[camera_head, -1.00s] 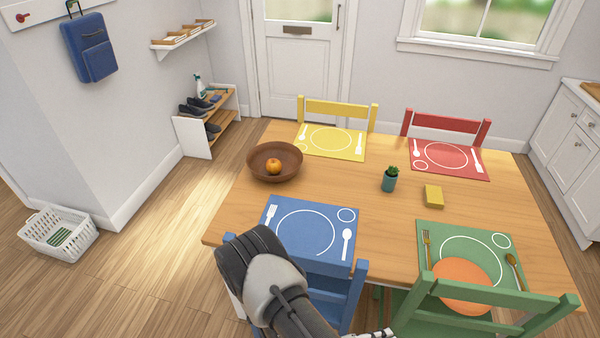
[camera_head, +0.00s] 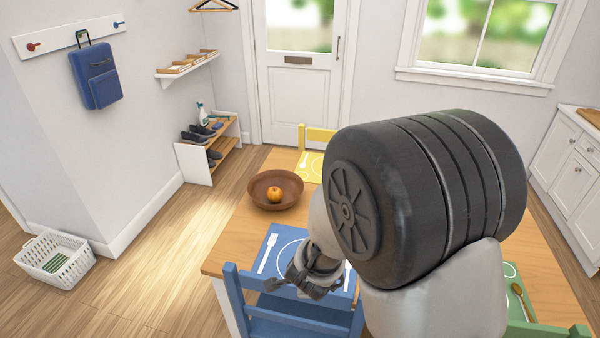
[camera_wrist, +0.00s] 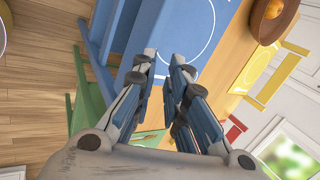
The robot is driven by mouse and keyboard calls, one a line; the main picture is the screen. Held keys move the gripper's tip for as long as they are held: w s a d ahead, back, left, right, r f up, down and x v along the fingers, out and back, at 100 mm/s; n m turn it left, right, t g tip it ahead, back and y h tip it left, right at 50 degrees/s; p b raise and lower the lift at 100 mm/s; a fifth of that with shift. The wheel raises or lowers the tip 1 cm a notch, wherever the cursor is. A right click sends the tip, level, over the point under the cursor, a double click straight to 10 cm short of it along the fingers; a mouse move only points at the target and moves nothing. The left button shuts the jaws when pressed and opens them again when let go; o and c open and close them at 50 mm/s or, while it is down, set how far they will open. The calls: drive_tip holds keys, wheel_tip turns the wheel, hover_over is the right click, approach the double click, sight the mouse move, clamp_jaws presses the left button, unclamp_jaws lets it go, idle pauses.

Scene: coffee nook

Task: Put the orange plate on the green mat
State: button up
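The green mat (camera_head: 509,302) shows only as a strip with a spoon on it, at the right in the head view. My arm hides the rest. A piece of green mat (camera_wrist: 152,138) also shows between and behind my fingers in the wrist view. The orange plate is not visible in either current view. My gripper (camera_head: 312,278) is over the blue mat (camera_head: 272,250), near the blue chair. In the wrist view my gripper (camera_wrist: 165,57) has a gap between its fingertips and nothing in it, with the blue mat (camera_wrist: 190,30) beyond.
The blue chair (camera_head: 290,318) stands at the table's front edge. The green chair (camera_head: 550,330) is at lower right. A brown bowl (camera_head: 262,202) with an orange fruit (camera_head: 274,194) stands on the table's left. A yellow chair (camera_head: 318,133) is at the back. My arm hides the table's middle.

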wheel_tip(320, 180, up, 9)
drive_tip(key=s+n+y, duration=0.2)
drive_tip(key=n, duration=0.2)
drive_tip(key=s+d+r+n, duration=0.2)
drive_tip(key=s+r+n, duration=0.3)
drive_tip(key=s+r, duration=0.1)
drive_tip(key=s+d+r+n, duration=0.3)
drive_tip(key=s+r+n, duration=0.2)
drive_tip(key=s+r, duration=0.1)
drive_tip(key=shift+s+d+g, duration=0.25)
drive_tip(key=shift+s+g, duration=0.05)
drive_tip(key=shift+s, duration=0.1)
drive_tip(key=s+d+n, duration=0.1)
drive_tip(key=s+d, duration=0.1)
drive_tip(key=s+d+r+n+h, duration=0.1)
drive_tip(key=s+d, duration=0.1)
drive_tip(key=s, duration=0.1)
drive_tip(key=s+d+n, duration=0.2)
drive_tip(key=s, duration=0.1)
drive_tip(key=shift+s+r+g+h, duration=0.2)
drive_tip(key=shift+r+g+h, duration=0.1)
drive_tip(key=shift+h, duration=0.1)
drive_tip(key=shift+c, duration=0.3)
drive_tip(key=shift+s+d, duration=0.2)
drive_tip(key=shift+s, duration=0.1)
clamp_jaws()
drive_tip(key=shift+w, duration=0.15)
